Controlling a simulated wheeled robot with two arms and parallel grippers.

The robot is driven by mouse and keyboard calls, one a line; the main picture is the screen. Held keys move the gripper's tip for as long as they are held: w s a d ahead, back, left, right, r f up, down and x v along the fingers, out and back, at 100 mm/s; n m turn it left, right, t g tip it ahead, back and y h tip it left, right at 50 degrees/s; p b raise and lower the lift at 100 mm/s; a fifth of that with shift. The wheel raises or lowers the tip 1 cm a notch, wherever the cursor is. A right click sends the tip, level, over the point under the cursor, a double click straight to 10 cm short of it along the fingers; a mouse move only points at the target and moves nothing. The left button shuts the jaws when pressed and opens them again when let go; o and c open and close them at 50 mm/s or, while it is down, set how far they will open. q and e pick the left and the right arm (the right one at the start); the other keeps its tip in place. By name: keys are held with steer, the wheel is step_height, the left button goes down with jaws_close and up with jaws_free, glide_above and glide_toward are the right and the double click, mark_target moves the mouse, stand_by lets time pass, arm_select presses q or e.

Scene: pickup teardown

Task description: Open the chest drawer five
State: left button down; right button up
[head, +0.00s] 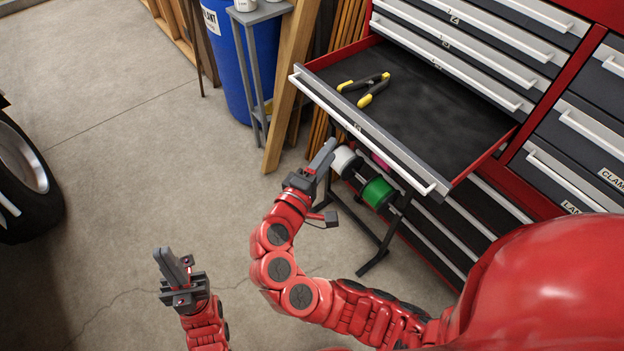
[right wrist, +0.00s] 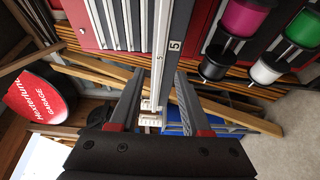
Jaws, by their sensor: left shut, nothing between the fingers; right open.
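The chest drawer (head: 400,150) is pulled well out of the grey and red tool chest. Yellow-and-black pliers (head: 364,87) lie inside it. Its grey front (right wrist: 176,75) bears a label 5 in the right wrist view, and a white handle (head: 350,128) runs along it. My right gripper (head: 322,160) is near the drawer front, on its outer side. In the right wrist view it is open (right wrist: 157,100), with the handle's end in line between the fingers; contact cannot be told. My left gripper (head: 172,268) is shut and empty, low over the floor at left.
Green (head: 378,192) and white (head: 345,160) spools hang on a dark stand under the drawer. A blue barrel (head: 235,65), a grey stand and leaning planks (head: 290,85) are beyond the drawer's left end. A wheel (head: 25,180) stands at far left. The middle floor is clear.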

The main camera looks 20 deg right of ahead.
steer(key=v, duration=0.7)
steer(key=shift+s+a, duration=0.1)
steer(key=shift+s, duration=0.05)
